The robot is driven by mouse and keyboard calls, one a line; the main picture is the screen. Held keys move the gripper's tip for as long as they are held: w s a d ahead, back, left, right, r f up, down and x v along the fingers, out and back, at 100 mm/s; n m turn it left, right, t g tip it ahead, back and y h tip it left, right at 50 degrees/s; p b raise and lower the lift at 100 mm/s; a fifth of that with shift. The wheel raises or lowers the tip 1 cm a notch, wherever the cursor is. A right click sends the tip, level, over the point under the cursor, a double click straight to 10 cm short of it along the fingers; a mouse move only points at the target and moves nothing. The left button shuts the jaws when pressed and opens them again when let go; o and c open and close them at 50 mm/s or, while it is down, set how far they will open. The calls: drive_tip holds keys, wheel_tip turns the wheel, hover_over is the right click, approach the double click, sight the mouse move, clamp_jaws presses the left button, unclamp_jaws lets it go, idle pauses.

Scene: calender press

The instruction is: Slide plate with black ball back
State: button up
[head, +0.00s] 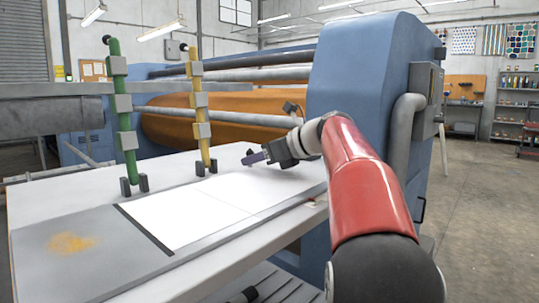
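The press table (60,190) has a flat grey plate (110,250) with an orange-brown stain at its near left. White panels (215,205) lie right of it, beyond a dark strip (145,228). I cannot make out a black ball on any of these plates. Small dark round ends show atop the green rod (128,110) and the yellow rod (201,110). My gripper (252,157) is above the far right part of the white panels, pointing left. Its fingertips look dark and purplish. They are too small to tell whether they are apart or hold anything.
The two rods stand upright on the table in black feet, each with grey blocks. Behind are grey rollers and a large orange roll (215,120). The blue press housing (355,70) stands close beyond my red arm. Open floor (485,210) is at the right.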

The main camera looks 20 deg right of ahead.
drive_tip(key=shift+w+a+f, duration=0.2)
drive_tip(key=shift+w+a, duration=0.05)
drive_tip(key=shift+w, duration=0.15)
drive_tip(key=shift+c, duration=0.2)
clamp_jaws()
